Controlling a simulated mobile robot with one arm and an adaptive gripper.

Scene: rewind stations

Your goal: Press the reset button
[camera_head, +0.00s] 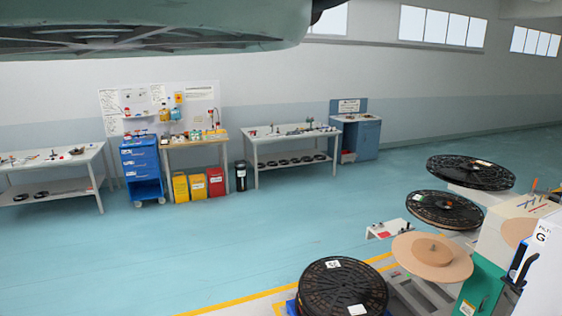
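I cannot make out a reset button in the head view. A white machine (540,278) stands at the right edge, with a dark blue handle-like part on its side and small coloured items on its top. A green panel (482,285) with a small label is on its lower front. Any buttons there are too small to tell or are hidden. My gripper is not in view.
Black reels (341,288) lie at the bottom, with more reels (445,209) at right and a tan disc (432,256) beside the machine. Yellow lines (240,304) mark the floor. Workbenches (290,134) and a blue cart (141,165) line the far wall. The middle floor is clear.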

